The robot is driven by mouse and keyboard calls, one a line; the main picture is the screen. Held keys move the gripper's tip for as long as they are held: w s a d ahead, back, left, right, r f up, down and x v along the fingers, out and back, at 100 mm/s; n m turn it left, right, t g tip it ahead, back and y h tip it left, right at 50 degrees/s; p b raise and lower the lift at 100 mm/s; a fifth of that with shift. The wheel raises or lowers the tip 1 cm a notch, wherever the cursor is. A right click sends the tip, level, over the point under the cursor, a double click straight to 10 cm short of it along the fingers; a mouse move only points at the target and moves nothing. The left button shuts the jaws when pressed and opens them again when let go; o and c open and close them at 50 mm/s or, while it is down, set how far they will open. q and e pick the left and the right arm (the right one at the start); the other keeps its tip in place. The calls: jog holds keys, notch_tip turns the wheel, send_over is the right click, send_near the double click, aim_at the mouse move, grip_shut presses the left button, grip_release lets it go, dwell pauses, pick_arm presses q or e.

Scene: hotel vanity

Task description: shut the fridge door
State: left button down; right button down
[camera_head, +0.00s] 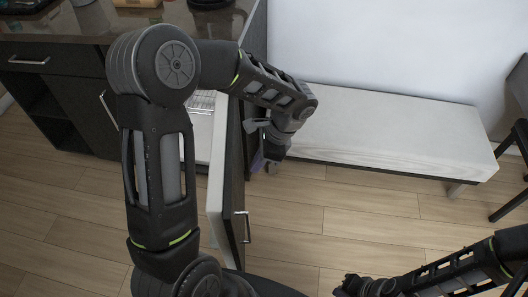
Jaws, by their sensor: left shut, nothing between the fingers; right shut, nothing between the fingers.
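The fridge door (234,190) stands open, swung out from the dark cabinet toward me. It has a pale inner side, a dark outer face and a metal handle (248,228) near its front end. Part of the fridge interior with a wire rack (203,102) shows behind my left arm. My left arm reaches over the door, and my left gripper (258,160) is shut and empty beside the door's outer face; I cannot tell whether it touches. My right gripper (343,287) is shut and empty at the bottom edge, apart from the door.
A long pale bench (390,135) runs along the white wall at the right. A dark chair (515,150) stands at the far right. The dark vanity with a glossy countertop (75,22) is at the upper left. Wooden floor (340,220) is clear right of the door.

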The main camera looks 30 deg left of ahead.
pick_arm(q)
jog(key=shift+s+a+f+p, duration=0.2)
jog(key=shift+s+a, duration=0.35)
jog(key=shift+a, duration=0.4)
jog(key=shift+s+a+f+p, duration=0.1)
jog(key=shift+s+a+f, duration=0.1)
jog(key=shift+s+a, duration=0.55)
jog(key=shift+w+a, duration=0.15)
jog(key=shift+a, duration=0.1)
